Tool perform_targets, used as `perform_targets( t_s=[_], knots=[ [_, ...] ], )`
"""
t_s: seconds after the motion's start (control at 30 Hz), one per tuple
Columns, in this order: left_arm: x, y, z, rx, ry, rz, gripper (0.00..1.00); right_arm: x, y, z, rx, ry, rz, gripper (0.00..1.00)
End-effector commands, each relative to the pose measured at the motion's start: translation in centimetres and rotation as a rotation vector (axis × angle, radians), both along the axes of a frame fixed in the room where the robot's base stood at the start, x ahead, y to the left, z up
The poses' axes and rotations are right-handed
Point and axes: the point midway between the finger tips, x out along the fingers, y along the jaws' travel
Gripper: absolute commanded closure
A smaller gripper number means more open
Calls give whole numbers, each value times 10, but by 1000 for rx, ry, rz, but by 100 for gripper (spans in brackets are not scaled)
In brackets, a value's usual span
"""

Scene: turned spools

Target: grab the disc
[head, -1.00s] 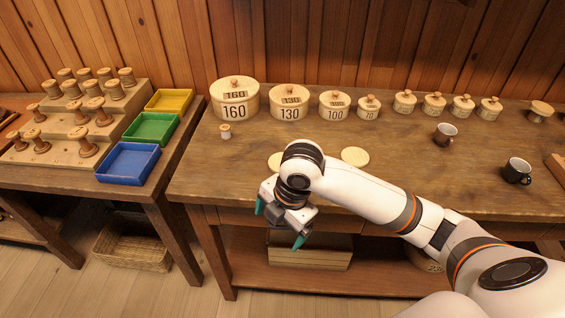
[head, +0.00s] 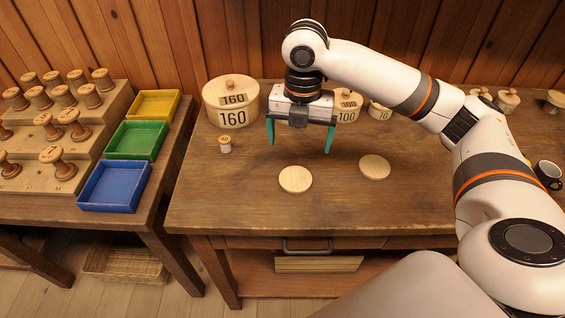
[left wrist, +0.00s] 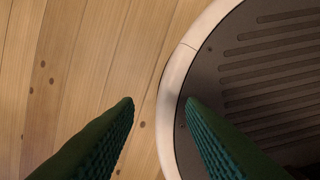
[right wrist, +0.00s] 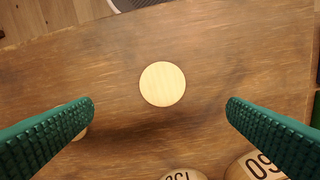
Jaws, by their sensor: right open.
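Two flat pale wooden discs lie on the workbench. The left disc (head: 295,179) is in front of my right gripper (head: 299,146) in the head view. In the right wrist view this disc (right wrist: 162,84) shows whole, between the lines of the two fingers and beyond the tips. The right disc (head: 375,167) lies further right; a finger mostly hides it in the right wrist view. My right gripper is open, empty, pointing down above the bench, apart from both discs. My left gripper (left wrist: 160,101) shows only in the left wrist view, fingers apart and empty over the floor.
Lidded round boxes, including the 160 box (head: 231,103), stand along the back, partly behind my right arm. A small spool (head: 225,144) stands left of the gripper. Coloured trays and a spool rack fill the left table.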

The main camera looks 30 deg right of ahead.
Motion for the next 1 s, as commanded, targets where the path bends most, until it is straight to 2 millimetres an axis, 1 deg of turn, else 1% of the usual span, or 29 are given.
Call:
perform_targets(
  t_s=[0.07, 0.13, 0.3, 0.43, 0.57, 0.67, 0.8, 0.9, 1.0],
  knots=[
    [2, 0, -1, 1, -2, 0, 64, 0, -1, -7, -1, 4, 1, 3],
    [-3, 0, -2, 0, 4, 0, 64, -1, -1, -19, -1, 6, 1, 3],
    [-30, 1, -5, 3, 42, -1, 64, -1, -1, -49, -1, 5, 1, 3],
    [-40, 2, -6, 4, 57, -1, 64, 0, 0, -63, 0, 1, 0, 3],
    [-37, 2, -6, 4, 53, -1, 64, 0, 0, -71, 0, 3, 0, 3],
    [-28, 1, -5, 3, 40, -1, 64, 2, 2, -83, 0, 4, 0, 3],
    [-15, 0, -5, 0, 20, -1, 64, 4, 4, -105, 0, 3, 1, 3],
    [-14, 0, -5, 1, 18, -1, 64, 4, 4, -115, 0, 3, 1, 3],
    [-15, 0, -5, 0, 19, -1, 64, 4, 4, -119, -1, 1, 2, 3]
  ],
)
